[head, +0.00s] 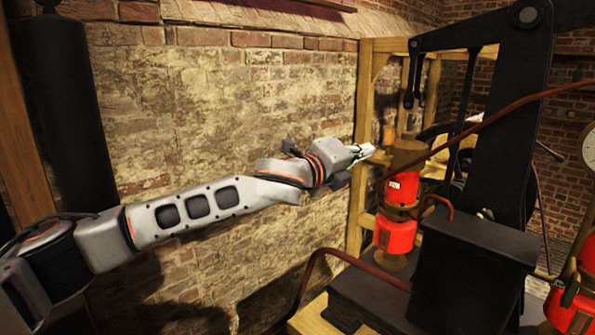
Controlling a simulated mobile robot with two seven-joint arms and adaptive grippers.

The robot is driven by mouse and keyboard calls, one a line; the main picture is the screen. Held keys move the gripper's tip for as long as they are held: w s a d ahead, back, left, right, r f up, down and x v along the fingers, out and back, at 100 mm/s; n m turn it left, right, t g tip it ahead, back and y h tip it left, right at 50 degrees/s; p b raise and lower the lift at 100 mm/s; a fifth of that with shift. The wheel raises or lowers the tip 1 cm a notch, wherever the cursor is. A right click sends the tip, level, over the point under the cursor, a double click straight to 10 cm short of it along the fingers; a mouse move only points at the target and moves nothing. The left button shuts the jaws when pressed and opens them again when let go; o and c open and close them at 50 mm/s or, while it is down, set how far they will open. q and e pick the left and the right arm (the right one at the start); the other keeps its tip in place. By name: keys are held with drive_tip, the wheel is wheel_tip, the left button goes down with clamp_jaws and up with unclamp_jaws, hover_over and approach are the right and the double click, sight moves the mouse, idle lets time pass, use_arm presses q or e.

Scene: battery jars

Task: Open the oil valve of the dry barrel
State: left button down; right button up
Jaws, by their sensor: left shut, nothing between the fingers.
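My left arm reaches in from the left, and my left gripper (366,151) is shut and empty. Its tip is close to the brass top (408,152) of a red barrel-like vessel (402,188); I cannot tell if they touch. A second red body (394,234) sits just below it, with a brass foot. More red and brass parts (572,302) show at the lower right edge, cut off by the frame. I cannot make out which vessel is the dry barrel, or pick out an oil valve. My right gripper is not in view.
A large black machine (505,140) with a beam and a dark box (462,262) fills the right. Reddish pipes (500,113) cross in front. A wooden frame (363,170) stands by the brick wall (240,110). A round gauge (588,146) is at the right edge.

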use_arm(q)
drive_tip(key=shift+s+d+f, duration=0.1)
drive_tip(key=shift+f, duration=0.1)
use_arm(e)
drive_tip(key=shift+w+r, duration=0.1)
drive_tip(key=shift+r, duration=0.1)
use_arm(q)
drive_tip(key=shift+f, duration=0.15)
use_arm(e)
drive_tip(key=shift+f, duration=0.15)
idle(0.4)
use_arm(q)
drive_tip(key=shift+p, duration=0.3)
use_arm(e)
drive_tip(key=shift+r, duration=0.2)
